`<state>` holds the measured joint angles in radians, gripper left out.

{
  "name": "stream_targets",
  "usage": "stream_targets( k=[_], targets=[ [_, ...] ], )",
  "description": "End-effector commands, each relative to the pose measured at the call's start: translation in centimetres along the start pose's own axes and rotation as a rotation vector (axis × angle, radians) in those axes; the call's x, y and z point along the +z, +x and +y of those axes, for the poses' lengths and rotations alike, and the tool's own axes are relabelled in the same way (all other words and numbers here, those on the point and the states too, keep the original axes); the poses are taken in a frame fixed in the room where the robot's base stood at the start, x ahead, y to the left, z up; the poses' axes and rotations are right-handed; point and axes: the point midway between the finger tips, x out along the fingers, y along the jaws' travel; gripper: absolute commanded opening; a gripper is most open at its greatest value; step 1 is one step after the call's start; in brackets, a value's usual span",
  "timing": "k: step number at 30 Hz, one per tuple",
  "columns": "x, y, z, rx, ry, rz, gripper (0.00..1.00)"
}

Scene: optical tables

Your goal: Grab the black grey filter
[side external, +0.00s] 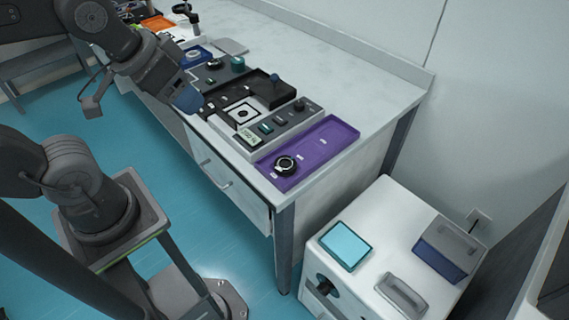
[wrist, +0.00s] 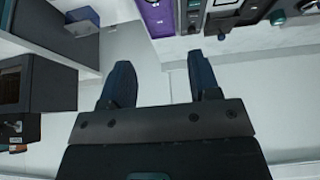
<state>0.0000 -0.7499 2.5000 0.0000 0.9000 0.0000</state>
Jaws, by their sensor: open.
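A round black filter mount with a pale grey centre (side external: 286,165) stands near the front end of the purple tray (side external: 335,137) in the side view. I take it for the black grey filter. My gripper (side external: 188,102) is at the left, by the front edge of the bench and well apart from the filter. In the wrist view my gripper (wrist: 162,76) has its two dark blue fingers wide apart with nothing between them. The purple tray (wrist: 158,18) shows at the top of the wrist view, where I cannot make out the filter clearly.
A grey instrument with a black stage (side external: 243,113) stands left of the purple tray. More devices and an orange tray (side external: 158,23) lie farther back. A white cabinet (side external: 385,250) with a teal-screened panel stands at the lower right. The bench top behind the devices (side external: 330,75) is clear.

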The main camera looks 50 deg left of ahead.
Motion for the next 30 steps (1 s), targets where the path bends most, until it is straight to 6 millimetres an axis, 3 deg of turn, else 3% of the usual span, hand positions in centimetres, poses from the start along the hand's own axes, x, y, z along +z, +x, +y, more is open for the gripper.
stream_targets(
  k=[7, 13, 20, 26, 30],
  targets=[
    [0.0, 0.0, 0.0, 0.0, 0.0, 0.0, 0.57],
    [0.0, 0.0, 0.0, 0.0, 0.0, 0.0, 0.75],
    [-0.1, 0.0, 0.0, 0.0, 0.005, -0.002, 0.75],
    [-2.2, 1.4, 0.2, 0.008, 0.144, -0.064, 0.75],
    [-5.0, 4.0, 0.5, 0.032, 0.354, -0.148, 0.75]
  ],
)
